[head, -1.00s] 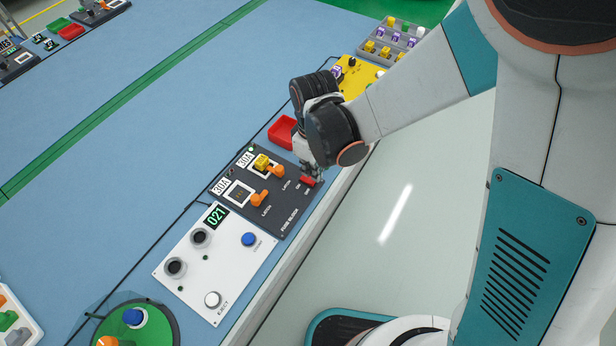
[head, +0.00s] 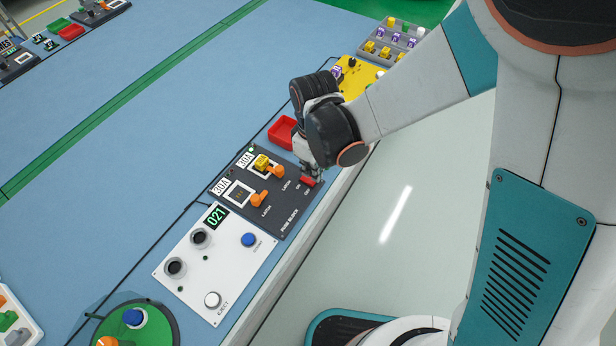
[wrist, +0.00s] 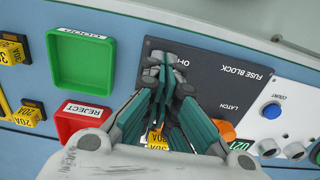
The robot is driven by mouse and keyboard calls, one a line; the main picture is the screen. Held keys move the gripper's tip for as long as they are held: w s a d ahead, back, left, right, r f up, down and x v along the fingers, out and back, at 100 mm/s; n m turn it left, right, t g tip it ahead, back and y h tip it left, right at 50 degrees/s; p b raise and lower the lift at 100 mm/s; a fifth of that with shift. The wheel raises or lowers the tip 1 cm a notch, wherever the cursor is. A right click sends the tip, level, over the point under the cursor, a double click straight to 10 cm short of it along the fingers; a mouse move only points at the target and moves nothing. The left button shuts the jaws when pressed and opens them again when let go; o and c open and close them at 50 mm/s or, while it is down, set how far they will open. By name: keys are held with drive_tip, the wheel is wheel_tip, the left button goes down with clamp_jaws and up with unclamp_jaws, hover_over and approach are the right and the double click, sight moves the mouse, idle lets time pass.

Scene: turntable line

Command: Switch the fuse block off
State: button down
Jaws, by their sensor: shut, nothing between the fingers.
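The fuse block (head: 285,216) is a dark panel with two 30A sockets, orange latches and a red switch (head: 308,182) at its near right corner. A yellow fuse (head: 262,162) sits in the far socket; the other socket looks empty. My gripper (head: 313,173) points down at the red switch, its fingertips closed and empty, at or just above it. I cannot tell if they touch. In the wrist view the closed fingertips (wrist: 168,76) lie beside the OFF label and hide the switch, so its position is unclear. A small green lamp (head: 251,150) shows at the panel's far edge.
A red reject tray (wrist: 82,121) and a green tray (wrist: 80,62) lie beside the block. A white panel (head: 228,270) with a blue button and a 021 display adjoins it. A yellow panel (head: 357,72) and a fuse rack (head: 393,44) stand beyond my gripper.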

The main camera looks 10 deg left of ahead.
drive_tip(key=shift+f+b, duration=0.9)
drive_tip(key=shift+f, duration=0.2)
idle(0.5)
drive_tip(key=shift+r, duration=0.15)
drive_tip(key=shift+r+p, duration=2.4)
drive_tip(key=shift+r, duration=1.05)
